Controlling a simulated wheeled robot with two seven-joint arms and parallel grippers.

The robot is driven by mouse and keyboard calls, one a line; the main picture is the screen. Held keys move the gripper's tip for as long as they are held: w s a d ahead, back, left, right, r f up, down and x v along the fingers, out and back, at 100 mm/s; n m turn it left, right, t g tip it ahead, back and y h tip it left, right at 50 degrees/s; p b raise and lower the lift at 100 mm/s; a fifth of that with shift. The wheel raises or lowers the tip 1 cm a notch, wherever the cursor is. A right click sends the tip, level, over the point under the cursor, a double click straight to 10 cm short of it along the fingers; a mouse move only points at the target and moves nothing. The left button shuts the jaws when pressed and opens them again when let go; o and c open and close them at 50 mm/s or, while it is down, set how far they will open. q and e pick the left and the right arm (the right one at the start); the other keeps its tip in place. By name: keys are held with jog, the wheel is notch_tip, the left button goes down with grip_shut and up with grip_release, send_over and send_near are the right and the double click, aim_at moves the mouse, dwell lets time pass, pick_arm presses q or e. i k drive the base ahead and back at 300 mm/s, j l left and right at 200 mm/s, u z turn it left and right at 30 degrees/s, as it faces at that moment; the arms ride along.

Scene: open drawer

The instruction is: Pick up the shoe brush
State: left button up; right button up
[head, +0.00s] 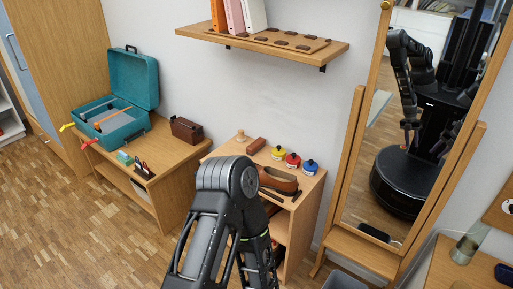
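A small brown block (255,145), which looks like the shoe brush, lies at the back left on top of the small wooden cabinet (227,150). Its bristles cannot be made out. A brown shoe (279,181) lies on the same top, nearer the front. One of my arms rises from the bottom, left of centre, and its bent joint covers the cabinet's front left part. Neither gripper shows directly. A small reflection of an arm's end shows in the mirror (372,196), too small to tell whether it is open or shut.
Yellow (277,153), red (293,160) and blue (310,167) tins stand beside the shoe. A light wooden object (241,136) stands near the block. A wall shelf (262,41) hangs above. The standing mirror is at right. A bench with an open teal case (134,76) is at left.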

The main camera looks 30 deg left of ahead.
aim_at(252, 149)
jog(key=i+j+z, duration=0.1)
jog(key=j+z, duration=0.3)
jog(key=j, duration=1)
jog(key=j+z, duration=0.35)
jog(key=j, duration=1.1)
jog(key=k, duration=0.05)
